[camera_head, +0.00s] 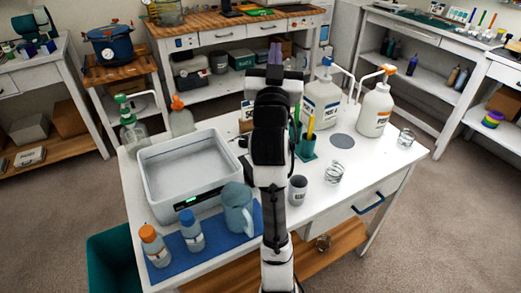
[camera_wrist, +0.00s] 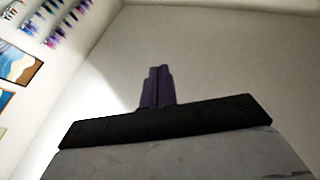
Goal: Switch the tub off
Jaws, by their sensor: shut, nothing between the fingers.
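The tub (camera_head: 165,185) is a white rectangular basin on the left of the white table. Its front wall bears a dark panel with a small lit green display (camera_head: 190,201); any separate switch is too small to make out. My gripper (camera_head: 275,54) is raised above the back of the table, right of the tub and apart from it. In the wrist view my gripper's purple fingers (camera_wrist: 157,86) are together and empty, with only a pale wall beyond them.
A blue mat (camera_head: 211,238) in front of the tub holds a grey-blue pitcher (camera_head: 238,210), an orange-capped bottle (camera_head: 154,246) and a blue-capped bottle (camera_head: 191,231). Pump bottles (camera_head: 375,108), a grey cup (camera_head: 298,189) and glasses stand right of my arm. A teal bin (camera_head: 112,262) stands at the table's left.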

